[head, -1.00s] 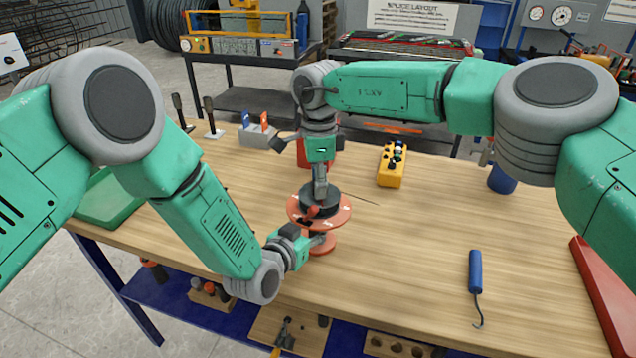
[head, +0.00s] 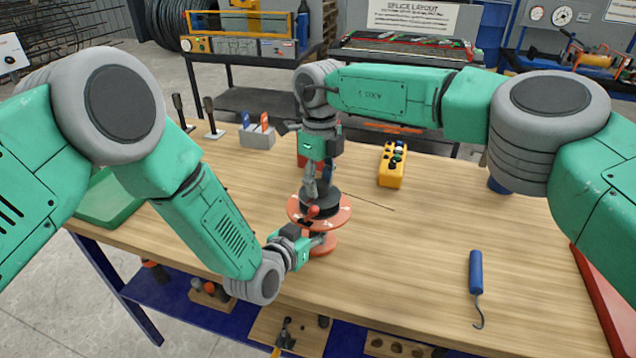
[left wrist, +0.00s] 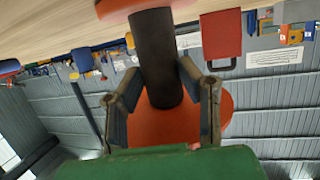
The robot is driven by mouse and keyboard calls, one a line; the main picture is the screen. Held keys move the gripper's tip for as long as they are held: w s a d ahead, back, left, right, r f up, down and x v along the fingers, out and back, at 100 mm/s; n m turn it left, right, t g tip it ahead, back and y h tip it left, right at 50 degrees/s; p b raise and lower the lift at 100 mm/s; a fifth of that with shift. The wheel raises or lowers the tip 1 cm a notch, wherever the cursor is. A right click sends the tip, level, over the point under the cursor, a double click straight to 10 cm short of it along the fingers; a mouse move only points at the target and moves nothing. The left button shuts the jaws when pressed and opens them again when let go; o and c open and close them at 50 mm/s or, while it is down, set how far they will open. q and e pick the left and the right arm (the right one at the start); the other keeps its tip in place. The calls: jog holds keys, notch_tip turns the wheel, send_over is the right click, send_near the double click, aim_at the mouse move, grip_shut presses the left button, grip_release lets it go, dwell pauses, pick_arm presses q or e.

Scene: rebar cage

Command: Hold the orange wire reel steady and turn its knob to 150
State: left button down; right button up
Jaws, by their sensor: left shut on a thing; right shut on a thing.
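The orange wire reel (head: 340,214) stands upright on the wooden table, with a dark round knob (head: 330,205) on its top flange. A small red piece shows at the knob's front; the number it is set to is too small to read. My right gripper (head: 318,193) points down from above and is shut on the knob. My left gripper (head: 317,241) comes in low from the left and is shut on the reel below its top flange. In the left wrist view my left gripper (left wrist: 155,78) has its fingers either side of the dark core, between orange discs.
A yellow control box (head: 391,165) stands behind the reel to the right. A blue-handled hook (head: 476,285) lies at front right. A grey block with coloured levers (head: 257,137) stands at back left, near a green tray (head: 108,200).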

aim_at(318, 180)
pick_arm(q)
jog(key=shift+f, duration=0.15)
pick_arm(e)
jog(key=shift+s+a+m, duration=0.1)
jog(key=shift+m, duration=1)
jog(key=o, duration=1)
jog(key=shift+o, duration=0.7)
notch_tip(318, 180, up, 12)
jog(key=w, duration=0.1)
